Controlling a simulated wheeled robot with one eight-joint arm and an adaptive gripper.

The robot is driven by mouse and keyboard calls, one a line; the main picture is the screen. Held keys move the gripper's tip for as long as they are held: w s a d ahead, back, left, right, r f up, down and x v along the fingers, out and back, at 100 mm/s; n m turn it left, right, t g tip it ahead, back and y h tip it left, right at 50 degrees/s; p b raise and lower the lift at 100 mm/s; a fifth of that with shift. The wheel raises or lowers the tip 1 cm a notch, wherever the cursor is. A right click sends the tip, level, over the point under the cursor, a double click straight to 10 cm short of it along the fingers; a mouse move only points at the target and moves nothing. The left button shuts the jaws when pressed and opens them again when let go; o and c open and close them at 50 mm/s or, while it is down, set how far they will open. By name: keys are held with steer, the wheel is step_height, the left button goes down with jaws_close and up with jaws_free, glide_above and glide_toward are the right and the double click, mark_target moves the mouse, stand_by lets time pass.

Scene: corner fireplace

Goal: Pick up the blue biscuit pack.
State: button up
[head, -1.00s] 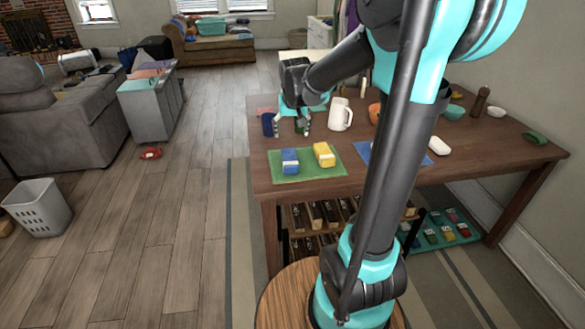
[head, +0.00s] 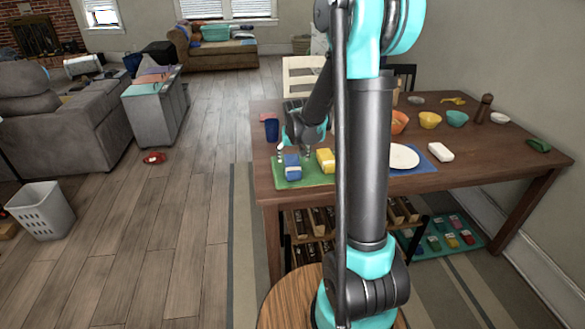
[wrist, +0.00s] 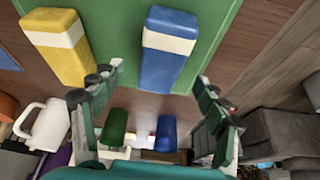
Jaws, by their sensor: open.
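The blue biscuit pack (head: 292,168), blue with a white band, lies on the green mat (head: 312,179) near the table's front left. It also shows at the top middle of the wrist view (wrist: 166,65). A yellow pack (head: 326,160) with a white band lies beside it on the mat, apart from it; it shows at upper left in the wrist view (wrist: 60,45). My gripper (head: 294,152) is open and empty, just above and behind the blue pack. In the wrist view, the fingers (wrist: 160,75) stand wide apart to either side of the blue pack's line, not closed on it.
A blue cup (head: 271,130) stands behind the mat. The wrist view also shows a green cup (wrist: 114,130) and a white mug (wrist: 46,125). A white plate (head: 402,157) lies on a blue mat, near a white block (head: 440,152). Several bowls stand at the back right.

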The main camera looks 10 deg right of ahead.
mark_target(293, 163)
steer(key=shift+x, duration=2.5)
steer(key=shift+s+a, duration=0.1)
steer(key=shift+s, duration=0.05)
steer(key=c, duration=1.3)
steer(key=shift+c, duration=0.2)
